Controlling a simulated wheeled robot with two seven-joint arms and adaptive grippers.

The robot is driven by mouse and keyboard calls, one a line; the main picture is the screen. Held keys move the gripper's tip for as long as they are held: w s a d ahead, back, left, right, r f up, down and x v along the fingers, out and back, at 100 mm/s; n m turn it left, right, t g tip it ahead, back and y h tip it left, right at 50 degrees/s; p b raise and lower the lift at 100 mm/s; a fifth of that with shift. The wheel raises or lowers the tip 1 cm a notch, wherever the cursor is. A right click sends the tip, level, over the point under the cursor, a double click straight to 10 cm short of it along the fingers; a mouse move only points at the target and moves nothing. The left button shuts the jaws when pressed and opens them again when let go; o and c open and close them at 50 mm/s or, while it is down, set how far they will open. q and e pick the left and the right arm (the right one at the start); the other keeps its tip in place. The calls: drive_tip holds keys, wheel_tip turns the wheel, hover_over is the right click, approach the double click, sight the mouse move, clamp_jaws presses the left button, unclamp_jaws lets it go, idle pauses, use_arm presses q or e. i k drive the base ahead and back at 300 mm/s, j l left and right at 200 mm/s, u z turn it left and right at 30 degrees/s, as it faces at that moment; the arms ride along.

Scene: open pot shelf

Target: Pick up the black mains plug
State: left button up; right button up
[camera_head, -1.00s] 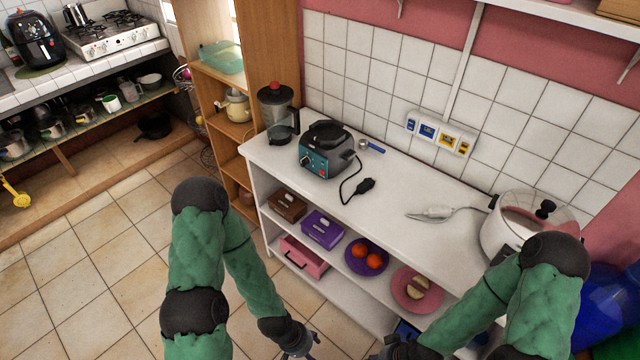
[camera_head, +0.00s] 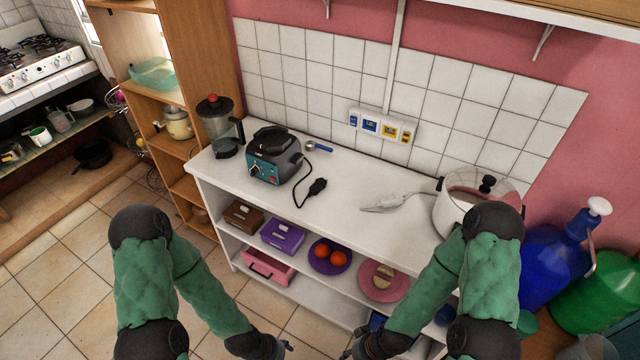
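The black mains plug (camera_head: 317,186) lies on the white counter top, at the end of a black cord. The cord runs to a teal and black appliance (camera_head: 274,155) to its left. My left gripper (camera_head: 287,346) is low at the bottom of the view, below and in front of the shelf unit, apart from the plug. My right gripper (camera_head: 348,352) is also at the bottom edge, near the lower shelf. Both grippers are small and partly cut off, so their finger opening is unclear. I see nothing held in either.
A blender (camera_head: 219,128) stands at the left end. A blue-handled utensil (camera_head: 318,147) lies behind. The counter front (camera_head: 330,218) is clear.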

sight(320, 183)
drive_tip(key=i+j+z, duration=0.55)
drive_tip(key=j+z, duration=0.25)
drive_tip(key=l, duration=0.1)
